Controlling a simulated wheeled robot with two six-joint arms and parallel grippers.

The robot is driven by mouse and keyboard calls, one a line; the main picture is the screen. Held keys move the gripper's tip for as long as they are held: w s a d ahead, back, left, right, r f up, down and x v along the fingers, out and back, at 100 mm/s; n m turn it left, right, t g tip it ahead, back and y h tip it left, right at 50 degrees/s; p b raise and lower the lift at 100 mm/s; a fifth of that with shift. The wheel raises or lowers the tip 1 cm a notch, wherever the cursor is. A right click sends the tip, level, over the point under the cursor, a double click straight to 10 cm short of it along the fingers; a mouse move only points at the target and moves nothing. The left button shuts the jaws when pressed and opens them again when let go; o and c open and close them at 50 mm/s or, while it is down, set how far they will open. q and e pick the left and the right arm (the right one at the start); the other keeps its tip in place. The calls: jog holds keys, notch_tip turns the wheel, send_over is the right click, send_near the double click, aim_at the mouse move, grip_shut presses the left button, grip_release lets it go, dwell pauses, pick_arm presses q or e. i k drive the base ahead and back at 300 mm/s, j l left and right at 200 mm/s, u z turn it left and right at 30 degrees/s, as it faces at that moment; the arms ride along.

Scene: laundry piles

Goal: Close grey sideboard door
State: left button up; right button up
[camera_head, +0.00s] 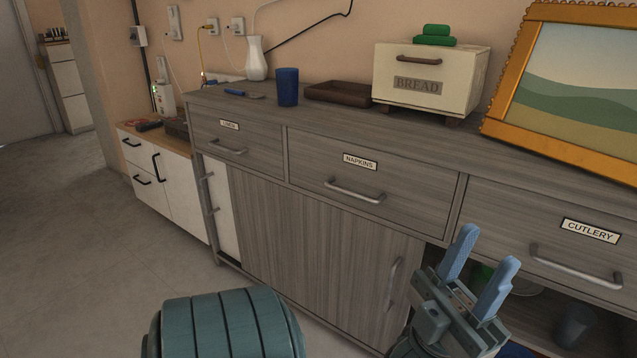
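The grey wood sideboard (455,163) runs along the wall, with drawers labelled NAPKINS and CUTLERY and another label at the left. Below them is a grey door panel (310,240) with a vertical curved handle (392,284) near its right edge. Right of that panel, under the CUTLERY drawer, a dark compartment (535,312) stands open, with glassware and something green inside.
On top are a white vase (256,58), blue cup (287,87), brown tray (341,92), bread box (429,79) and framed picture (575,92). A narrow pale panel (219,203) shows at the left. A white cabinet (187,195) stands beyond. Floor at left is clear.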

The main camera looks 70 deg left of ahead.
aim_at(353, 272)
jog(key=i+j+u, duration=0.15)
jog(key=u, duration=0.2)
jog(key=i+j+u, duration=0.1)
jog(key=u, duration=0.3)
jog(key=i+u, duration=0.1)
jog(key=u, duration=1.5)
